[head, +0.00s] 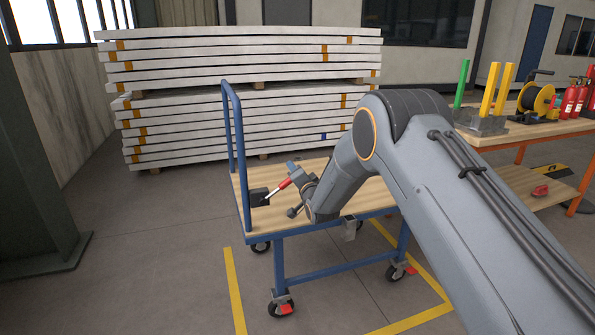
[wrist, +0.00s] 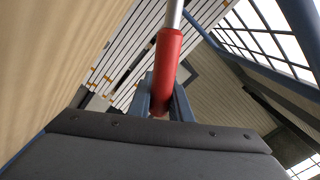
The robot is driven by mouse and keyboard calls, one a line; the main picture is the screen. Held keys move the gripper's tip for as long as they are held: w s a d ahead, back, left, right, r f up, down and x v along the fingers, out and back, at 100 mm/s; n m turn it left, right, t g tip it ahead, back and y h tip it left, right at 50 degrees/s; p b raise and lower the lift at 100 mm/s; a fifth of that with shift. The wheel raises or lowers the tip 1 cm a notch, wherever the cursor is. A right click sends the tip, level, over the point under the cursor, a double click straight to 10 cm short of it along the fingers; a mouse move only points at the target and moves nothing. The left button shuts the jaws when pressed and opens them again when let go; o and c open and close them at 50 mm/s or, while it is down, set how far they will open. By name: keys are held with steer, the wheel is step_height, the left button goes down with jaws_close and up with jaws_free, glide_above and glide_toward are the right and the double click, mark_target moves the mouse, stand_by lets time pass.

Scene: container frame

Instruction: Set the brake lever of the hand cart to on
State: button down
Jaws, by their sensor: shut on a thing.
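The hand cart (head: 238,193) has a wooden deck, a blue tube handle (head: 240,135) at its left end and castors with red tabs. Its brake lever (head: 284,184) has a red grip on a metal rod, rising from a black box (head: 258,197) on the deck beside the handle. The lever tilts up and to the right. My gripper (head: 298,172) is at the red grip, low over the deck. In the wrist view, my gripper's fingers (wrist: 160,98) are shut on the red grip (wrist: 168,62), one on each side. Any on or off marking is not visible.
A tall stack of white panels (head: 240,120) stands behind the cart. A workbench (head: 540,130) with fire extinguishers (head: 570,100) and a cable reel (head: 537,97) is at the right. A dark post (head: 35,180) stands at the left. Yellow floor lines (head: 234,290) run around the cart.

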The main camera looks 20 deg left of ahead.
steer(key=c, duration=2)
jaws_free()
steer(key=shift+s+a+f, duration=0.2)
steer(key=shift+s+a, duration=0.05)
steer(key=shift+a, duration=0.05)
steer(key=shift+o, duration=0.5)
steer(key=shift+s+a, duration=0.1)
steer(key=shift+a, duration=0.1)
steer(key=v, duration=0.7)
steer(key=shift+s+d, duration=0.15)
steer(key=shift+d, duration=0.35)
